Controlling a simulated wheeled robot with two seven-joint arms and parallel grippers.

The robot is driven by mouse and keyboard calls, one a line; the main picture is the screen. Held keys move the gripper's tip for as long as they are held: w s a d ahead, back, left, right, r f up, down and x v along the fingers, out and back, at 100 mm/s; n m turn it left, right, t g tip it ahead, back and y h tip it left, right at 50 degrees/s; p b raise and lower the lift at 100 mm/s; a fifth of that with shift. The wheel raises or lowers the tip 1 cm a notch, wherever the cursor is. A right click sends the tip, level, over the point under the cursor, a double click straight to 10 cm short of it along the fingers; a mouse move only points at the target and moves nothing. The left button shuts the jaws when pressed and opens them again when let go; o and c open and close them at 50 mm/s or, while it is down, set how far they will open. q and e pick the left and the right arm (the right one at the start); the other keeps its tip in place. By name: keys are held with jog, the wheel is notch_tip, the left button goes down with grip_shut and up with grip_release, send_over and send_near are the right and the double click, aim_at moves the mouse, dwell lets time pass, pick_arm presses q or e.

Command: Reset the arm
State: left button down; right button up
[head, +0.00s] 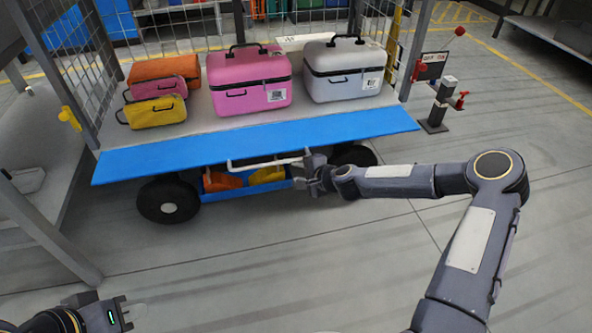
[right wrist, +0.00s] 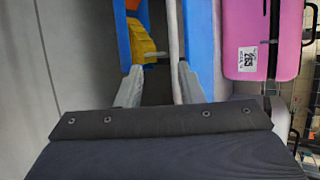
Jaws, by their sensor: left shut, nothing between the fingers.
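My right gripper (head: 308,167) is at the right end of a white bar handle (head: 265,162) below the cart's blue front edge. In the right wrist view its two fingers (right wrist: 159,72) stand apart, with the white handle (right wrist: 174,35) close to the right-hand finger; I cannot tell whether they touch. My left gripper (head: 121,312) is shut and empty at the lower left, over the floor, away from the cart.
The cart's blue edge (head: 250,142) lies just above my right gripper. Its shelf carries a pink case (head: 248,88), a white case (head: 345,80) and smaller orange, pink and yellow ones. A lower blue drawer (head: 238,187) holds orange and yellow items. The foreground floor is clear.

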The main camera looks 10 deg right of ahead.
jog(key=shift+r, duration=0.1)
dwell(0.3)
jog(key=s+d+r+n+g+h+p, duration=0.15)
jog(key=s+r+n+g, duration=0.25)
jog(key=s+r+n, duration=0.9)
jog(key=s+d+r, duration=0.2)
jog(key=s+r, duration=0.1)
jog(key=s, duration=1)
jog(key=s+d+r, duration=0.2)
jog(key=s+r, duration=0.1)
jog(key=s, duration=1)
notch_tip(320, 180, up, 38)
jog(key=g+p, duration=0.1)
jog(key=p, duration=3.7)
jog(key=shift+s+a+f+n, duration=0.2)
jog(key=shift+s+f+n, duration=0.1)
jog(key=shift+s, duration=0.1)
jog(key=shift+r, duration=0.1)
